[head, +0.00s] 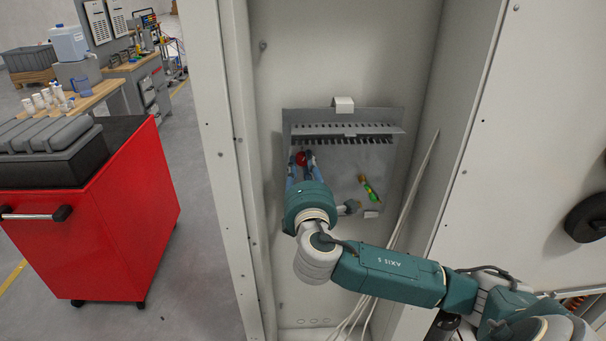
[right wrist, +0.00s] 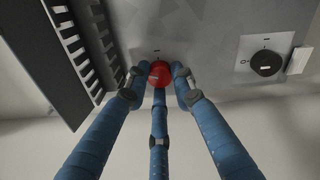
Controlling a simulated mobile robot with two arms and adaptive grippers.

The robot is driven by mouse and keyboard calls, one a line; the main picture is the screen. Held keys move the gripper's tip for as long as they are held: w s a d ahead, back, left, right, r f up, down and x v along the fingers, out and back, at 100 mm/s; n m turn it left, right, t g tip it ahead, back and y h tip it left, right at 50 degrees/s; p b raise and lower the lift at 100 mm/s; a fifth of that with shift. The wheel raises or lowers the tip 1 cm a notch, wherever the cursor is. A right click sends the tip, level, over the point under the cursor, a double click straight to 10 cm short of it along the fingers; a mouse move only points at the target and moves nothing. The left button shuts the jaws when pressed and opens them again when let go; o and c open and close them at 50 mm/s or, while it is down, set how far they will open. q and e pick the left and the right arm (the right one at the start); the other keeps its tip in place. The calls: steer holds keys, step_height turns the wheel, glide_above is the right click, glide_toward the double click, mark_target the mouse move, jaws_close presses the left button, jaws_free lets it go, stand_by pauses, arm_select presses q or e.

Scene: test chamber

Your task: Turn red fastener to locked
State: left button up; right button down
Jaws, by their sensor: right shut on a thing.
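The red fastener (head: 301,158) is a round red knob on the grey panel (head: 340,185) inside the tall cabinet. It shows closer in the right wrist view (right wrist: 160,73), with a small dark mark on the panel above it. My right gripper (head: 303,160) reaches up to the panel with its blue fingers around the knob. In the right wrist view its three fingers (right wrist: 160,85) close in on the red knob from both sides and below, shut on it. The fingers hide part of the knob, and I cannot read its turned position. My left gripper is not in view.
A slotted rail (head: 345,130) runs across the panel above the knob. A yellow, green and red part (head: 369,188) sits to the right. A black dial (right wrist: 266,63) is on a plate beside the knob. The cabinet's side walls are close, and pale cables (head: 400,225) hang at the right.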

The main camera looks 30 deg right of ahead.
steer(key=m+b, duration=0.1)
steer(key=m, duration=0.1)
steer(key=m+b, duration=0.1)
steer(key=b, duration=0.1)
steer(key=shift+f+m, duration=0.35)
steer(key=shift+m, duration=0.05)
steer(key=m+b, duration=0.1)
steer(key=m, duration=0.1)
steer(key=shift+m+b, duration=0.35)
steer(key=shift+m, duration=0.05)
steer(key=m+b, duration=0.1)
steer(key=m, duration=0.2)
steer(key=shift+m+b, duration=0.3)
steer(key=shift+b, duration=0.1)
steer(key=shift+r+m+h+b, duration=0.15)
steer(key=shift+m+h+b, duration=0.35)
steer(key=shift+m, duration=1.1)
